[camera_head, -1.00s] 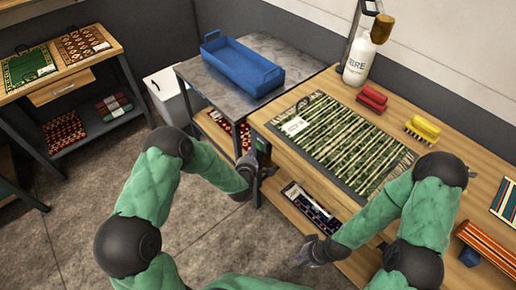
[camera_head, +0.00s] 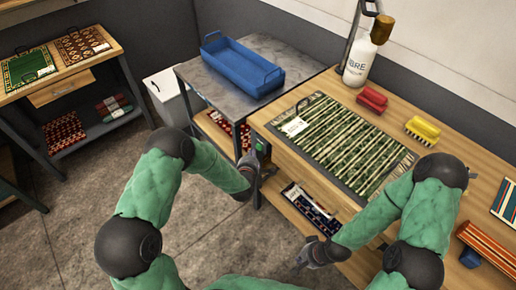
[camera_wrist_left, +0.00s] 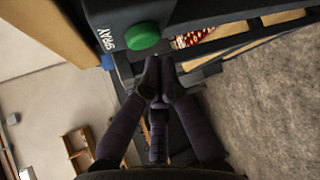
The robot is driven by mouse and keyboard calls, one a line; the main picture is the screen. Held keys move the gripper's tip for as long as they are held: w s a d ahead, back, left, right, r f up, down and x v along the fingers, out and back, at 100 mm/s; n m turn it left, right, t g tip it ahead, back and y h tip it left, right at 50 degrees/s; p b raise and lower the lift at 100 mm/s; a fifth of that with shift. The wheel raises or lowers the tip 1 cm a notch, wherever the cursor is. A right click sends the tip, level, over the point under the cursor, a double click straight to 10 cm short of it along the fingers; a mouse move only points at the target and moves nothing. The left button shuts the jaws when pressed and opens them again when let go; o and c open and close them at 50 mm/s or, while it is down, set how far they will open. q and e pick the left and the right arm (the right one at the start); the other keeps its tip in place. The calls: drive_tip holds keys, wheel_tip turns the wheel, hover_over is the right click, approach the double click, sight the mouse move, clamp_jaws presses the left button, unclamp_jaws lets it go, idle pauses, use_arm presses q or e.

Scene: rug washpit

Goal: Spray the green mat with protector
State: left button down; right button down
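The green mat (camera_head: 352,145), dark green with pale stripes and a white tag, lies flat on the wooden bench in the head view. A dark box with a round green button (camera_wrist_left: 142,30) and lettering that seems to read SPRAY shows in the left wrist view. It is mounted at the bench's left end (camera_head: 261,146). My left gripper (camera_head: 264,172) is just below the box in the head view; in the wrist view its fingertips (camera_wrist_left: 160,72) are together, empty and close to the button. My right gripper (camera_head: 302,262) hangs in front of the bench, with its opening unclear.
A white bottle (camera_head: 360,60) with a brown cap, a red brush (camera_head: 372,98) and a yellow brush (camera_head: 423,130) stand behind the mat. A blue tray (camera_head: 243,66) sits on the metal table left. Rolled rugs (camera_head: 308,205) lie on the shelf below the bench.

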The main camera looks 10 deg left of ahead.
use_arm(q)
drive_tip(key=shift+w+d, duration=0.1)
idle(0.6)
drive_tip(key=shift+w+d+b, duration=0.15)
drive_tip(key=shift+w+b, duration=0.1)
drive_tip(key=shift+b, duration=0.05)
drive_tip(key=shift+w+d, duration=0.35)
drive_tip(key=shift+w, duration=0.05)
idle(2.3)
drive_tip(key=shift+s+a, duration=0.1)
drive_tip(key=shift+s+a+b, duration=0.3)
drive_tip(key=shift+s+a, duration=0.2)
drive_tip(key=shift+s, duration=0.15)
drive_tip(key=s+a, duration=0.1)
drive_tip(key=s, duration=0.1)
drive_tip(key=s+a, duration=0.2)
idle(0.6)
idle(0.5)
